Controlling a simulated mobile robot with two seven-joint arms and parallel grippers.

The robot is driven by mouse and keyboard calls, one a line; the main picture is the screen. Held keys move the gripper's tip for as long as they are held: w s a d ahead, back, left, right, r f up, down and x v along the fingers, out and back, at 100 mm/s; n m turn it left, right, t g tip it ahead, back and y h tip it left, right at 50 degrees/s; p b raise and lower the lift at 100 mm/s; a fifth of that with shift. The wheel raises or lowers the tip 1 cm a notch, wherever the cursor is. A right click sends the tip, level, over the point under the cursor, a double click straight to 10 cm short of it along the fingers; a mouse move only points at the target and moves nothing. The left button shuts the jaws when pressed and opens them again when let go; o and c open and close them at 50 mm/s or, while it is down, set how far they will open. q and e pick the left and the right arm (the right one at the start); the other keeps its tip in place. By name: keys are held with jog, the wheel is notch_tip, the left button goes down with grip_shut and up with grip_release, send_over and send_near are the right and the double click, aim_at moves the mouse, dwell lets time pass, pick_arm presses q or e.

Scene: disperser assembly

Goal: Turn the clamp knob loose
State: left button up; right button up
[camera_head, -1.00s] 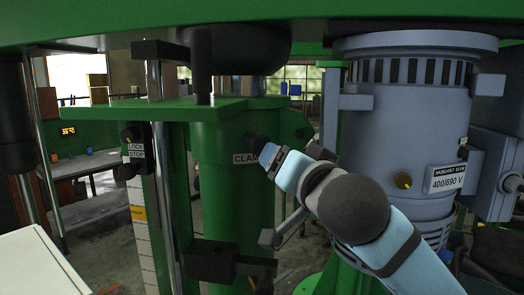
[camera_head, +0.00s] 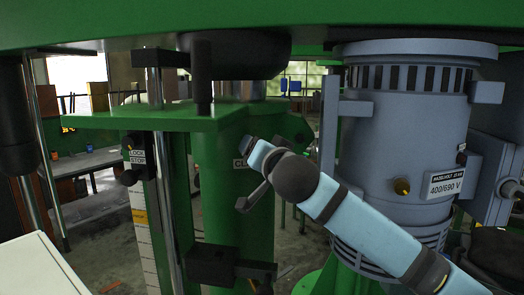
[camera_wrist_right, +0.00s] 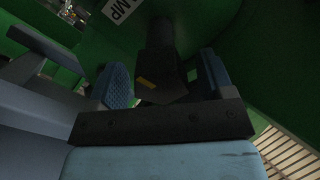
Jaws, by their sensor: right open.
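The clamp knob (camera_wrist_right: 160,66) is a black block on a dark stem, with a small yellow mark, in the right wrist view. A CLAMP label (camera_wrist_right: 119,8) is on the green column above it. My right gripper (camera_wrist_right: 165,85) is open, its two blue-padded fingers on either side of the knob; contact cannot be told. In the head view the right gripper (camera_head: 247,150) is at the green column (camera_head: 225,212), partly over the label. The knob is hard to make out there. My left gripper is not in view.
A grey-blue motor (camera_head: 390,130) stands right of the column, close to my right arm. A green plate (camera_head: 150,116) juts out on the left, above a LOCK STOP knob (camera_head: 130,177). A black block (camera_head: 212,265) sits low on the column.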

jog(key=c, duration=0.9)
jog(key=shift+o, duration=0.2)
